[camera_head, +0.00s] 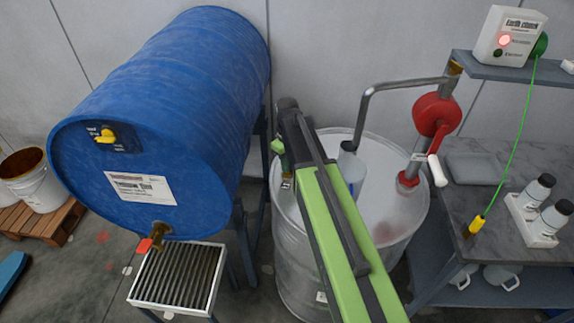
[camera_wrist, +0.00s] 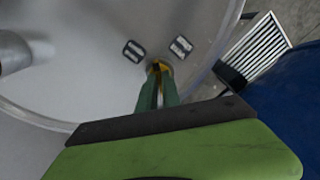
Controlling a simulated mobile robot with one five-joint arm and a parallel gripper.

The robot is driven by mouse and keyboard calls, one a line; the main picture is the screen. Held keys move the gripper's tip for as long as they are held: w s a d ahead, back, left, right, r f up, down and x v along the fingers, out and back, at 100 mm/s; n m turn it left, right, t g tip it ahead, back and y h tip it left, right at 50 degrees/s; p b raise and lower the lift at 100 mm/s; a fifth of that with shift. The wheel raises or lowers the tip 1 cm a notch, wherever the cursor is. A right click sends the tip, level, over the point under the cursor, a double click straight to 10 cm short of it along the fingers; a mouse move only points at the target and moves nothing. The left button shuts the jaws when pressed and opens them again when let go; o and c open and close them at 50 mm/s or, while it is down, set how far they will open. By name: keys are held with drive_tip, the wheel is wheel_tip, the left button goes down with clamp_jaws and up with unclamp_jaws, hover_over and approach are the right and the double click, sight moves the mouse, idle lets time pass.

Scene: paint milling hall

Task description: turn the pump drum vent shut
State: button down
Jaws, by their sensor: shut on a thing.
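The pump drum (camera_head: 390,222) is a pale grey-white drum with a red rotary pump (camera_head: 436,115) on its lid. My gripper (camera_head: 287,184) reaches down at the left edge of the lid. In the wrist view its green fingers (camera_wrist: 158,72) are shut on a small yellow vent handle (camera_wrist: 157,67) near the drum's rim. Two small dark plates with white labels, one on the left (camera_wrist: 133,51) and one on the right (camera_wrist: 181,46), lie on the lid beyond the vent; I cannot read them. In the head view my arm and gripper hide most of the vent.
A blue drum (camera_head: 170,110) lies on a stand at the left, with a brass tap (camera_head: 158,235) above a grated tray (camera_head: 178,278). A bent spout (camera_head: 405,84) crosses above the lid. A workbench (camera_head: 500,190) with bottles (camera_head: 541,187) and a green cable (camera_head: 513,140) stands right.

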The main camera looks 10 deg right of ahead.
drive_tip(key=m, duration=0.5)
drive_tip(key=shift+m, duration=0.3)
drive_tip(key=m, duration=0.4)
drive_tip(key=shift+m, duration=0.4)
drive_tip(key=c, duration=1.5)
unclamp_jaws()
drive_tip(key=shift+c, duration=0.2)
wheel_tip(320, 180, up, 17)
drive_tip(key=p, duration=1.7)
drive_tip(key=shift+r, duration=0.2)
